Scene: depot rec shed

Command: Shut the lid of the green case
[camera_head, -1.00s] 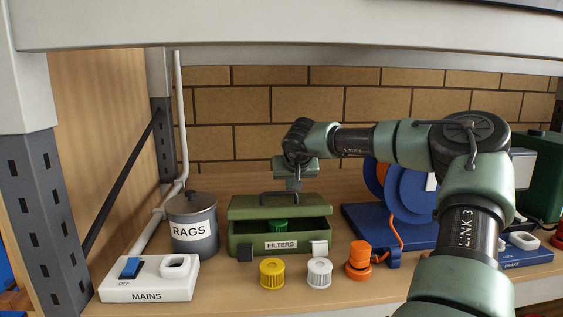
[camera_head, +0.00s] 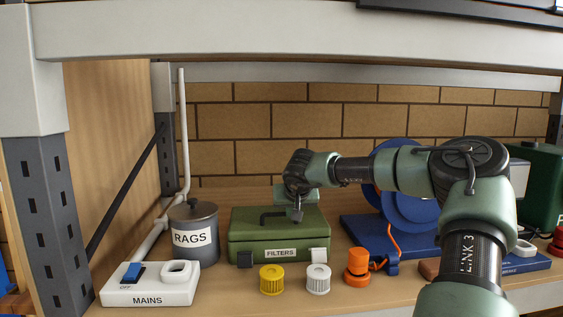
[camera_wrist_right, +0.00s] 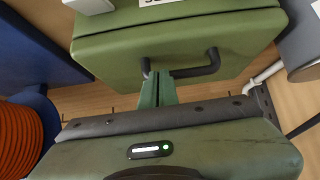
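The green case (camera_head: 308,238) stands on the shelf, with a FILTERS label on its front. Its lid (camera_head: 244,222) lies down on the body, with no gap that I can make out. The dark lid handle (camera_head: 270,219) also shows in the right wrist view (camera_wrist_right: 208,67). My right gripper (camera_head: 297,213) is over the lid at the handle. In the right wrist view its fingers (camera_wrist_right: 158,88) are together and cover part of the handle; no grip on it shows. Whether the tips touch the lid is unclear. My left gripper is not in view.
A yellow filter (camera_head: 272,279), a white filter (camera_head: 318,278) and an orange piece (camera_head: 357,267) stand before the case. The RAGS canister (camera_head: 195,235) and MAINS switch box (camera_head: 150,284) are at left. A blue reel (camera_head: 400,205) is at right. A shelf beam (camera_head: 290,35) runs above.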

